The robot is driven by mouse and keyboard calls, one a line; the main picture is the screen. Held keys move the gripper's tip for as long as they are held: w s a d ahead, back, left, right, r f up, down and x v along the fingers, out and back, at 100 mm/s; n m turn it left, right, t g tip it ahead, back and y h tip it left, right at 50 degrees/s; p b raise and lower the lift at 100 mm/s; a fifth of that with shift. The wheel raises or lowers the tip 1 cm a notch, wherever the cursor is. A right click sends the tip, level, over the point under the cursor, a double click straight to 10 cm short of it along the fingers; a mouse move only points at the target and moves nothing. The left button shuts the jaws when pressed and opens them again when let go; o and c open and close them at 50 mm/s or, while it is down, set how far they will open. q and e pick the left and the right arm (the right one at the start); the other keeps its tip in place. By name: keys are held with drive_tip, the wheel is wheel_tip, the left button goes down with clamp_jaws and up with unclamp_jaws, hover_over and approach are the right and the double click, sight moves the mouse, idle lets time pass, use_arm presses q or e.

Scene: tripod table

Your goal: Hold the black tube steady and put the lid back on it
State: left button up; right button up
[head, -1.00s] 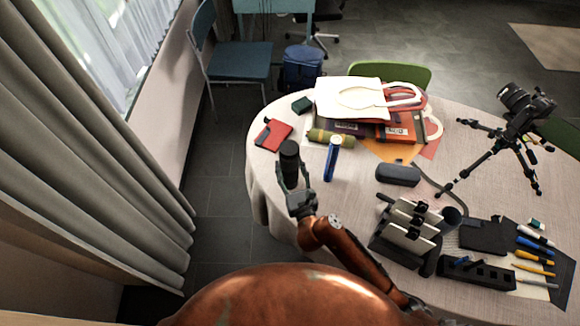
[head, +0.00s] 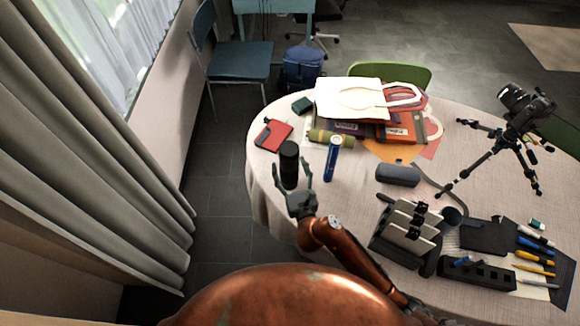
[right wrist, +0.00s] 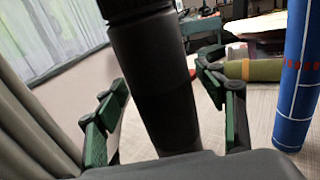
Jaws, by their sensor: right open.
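The black tube (head: 289,168) stands upright on the left part of the round table. It also fills the middle of the right wrist view (right wrist: 158,90). A slightly wider dark band (right wrist: 133,8) rings its top, cut off by the frame; I cannot tell whether this is the lid. No separate lid is clearly seen. My right gripper (head: 296,182) is open on the near side of the tube. In the right wrist view its green-padded fingers (right wrist: 163,78) lie left and right of the tube, with gaps on both sides. My left gripper is not in view.
A blue patterned cylinder (head: 331,160) stands close right of the tube. An olive roll (head: 330,137) and a red notebook (head: 273,133) lie behind. A grey case (head: 398,174), a black organiser (head: 388,245) and a camera tripod (head: 494,158) are further right.

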drive_tip(key=v, duration=1.2)
drive_tip(key=shift+p, duration=0.45)
drive_tip(key=shift+r, duration=0.1)
